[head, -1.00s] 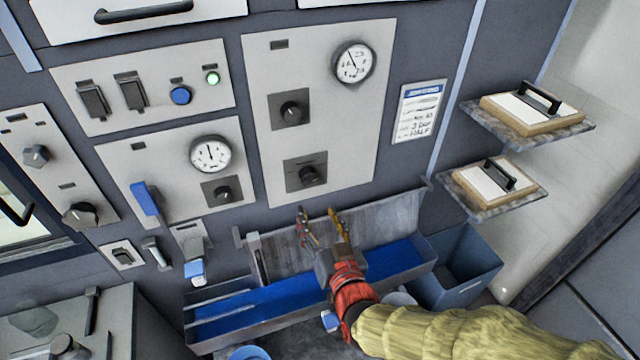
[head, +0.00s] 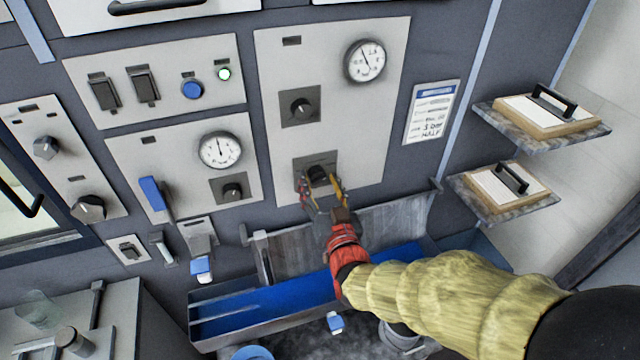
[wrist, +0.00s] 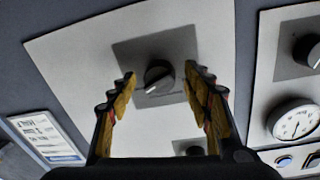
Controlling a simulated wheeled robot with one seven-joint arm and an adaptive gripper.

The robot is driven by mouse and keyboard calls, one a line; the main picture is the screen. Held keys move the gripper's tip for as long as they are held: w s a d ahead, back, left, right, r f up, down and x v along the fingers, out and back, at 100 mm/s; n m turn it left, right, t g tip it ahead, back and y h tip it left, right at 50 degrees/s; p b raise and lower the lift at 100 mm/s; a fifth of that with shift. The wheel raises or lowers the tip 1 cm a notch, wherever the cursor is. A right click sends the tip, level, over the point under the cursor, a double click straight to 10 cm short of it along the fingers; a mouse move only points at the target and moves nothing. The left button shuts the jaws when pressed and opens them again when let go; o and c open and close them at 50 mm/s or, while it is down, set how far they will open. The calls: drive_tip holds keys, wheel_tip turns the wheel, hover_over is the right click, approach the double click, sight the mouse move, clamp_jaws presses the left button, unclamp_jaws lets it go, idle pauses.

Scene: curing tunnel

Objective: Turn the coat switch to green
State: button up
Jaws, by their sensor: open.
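A black rotary knob (head: 318,172) on a grey square plate sits low on the tall light panel (head: 380,120). No readable label shows which control is the coat switch. My gripper (head: 321,187) is open in front of this lower knob, one finger to each side of it in the picture. In the wrist view the knob (wrist: 158,77) shows between the open fingers (wrist: 160,82), with a pale pointer line on its face. Whether the fingertips touch the plate cannot be told. No green mark shows by the knob.
A second knob (head: 301,107) and a gauge (head: 366,61) are higher on the panel. Left are another gauge panel (head: 130,150), a blue lever (head: 153,194) and a lit lamp (head: 224,73). A blue-lined trough (head: 300,293) lies below; two shelves (head: 540,140) are right.

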drive_tip(key=c, duration=1.2)
drive_tip(key=shift+o, duration=0.2)
